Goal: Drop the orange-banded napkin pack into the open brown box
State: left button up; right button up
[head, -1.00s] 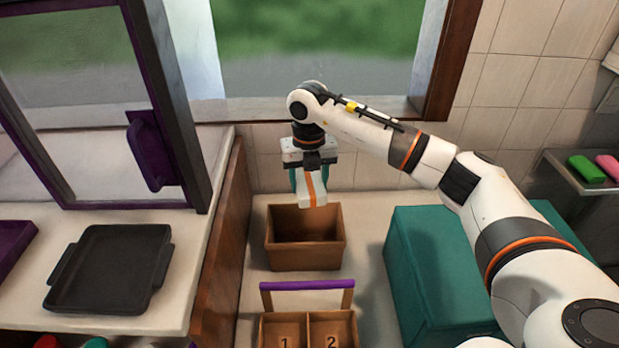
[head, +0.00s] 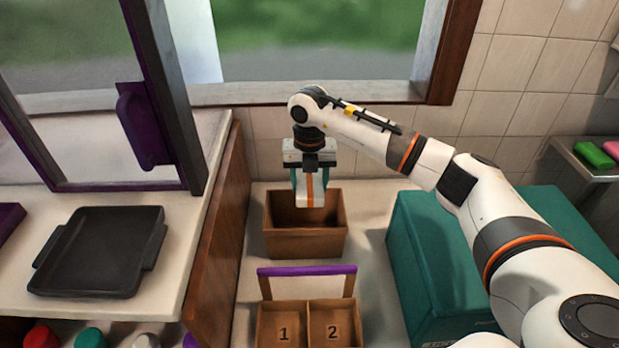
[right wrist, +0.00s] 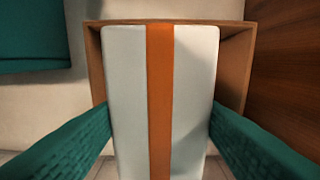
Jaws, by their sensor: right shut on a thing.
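The napkin pack (head: 310,188) is white with an orange band. My right gripper (head: 310,176) is shut on it and holds it upright at the opening of the brown box (head: 305,242). In the head view the pack's lower end overlaps the box's mouth. In the right wrist view the pack (right wrist: 195,100) lies between the two teal fingers (right wrist: 160,130), with the box rim (right wrist: 231,60) around and behind it. The pack hides most of the box's inside. My left gripper is not in view.
A two-part caddy (head: 262,318) marked 1 and 2, with a purple handle, stands in front of the box. A teal box (head: 425,260) stands to the right. A wooden side wall (head: 215,245) and a counter with a black tray (head: 100,252) are to the left.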

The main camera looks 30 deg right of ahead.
aim_at(309, 182)
jog(key=o, duration=1)
jog(key=shift+o, duration=0.2)
notch_tip(309, 182, up, 12)
jog(key=b, duration=0.2)
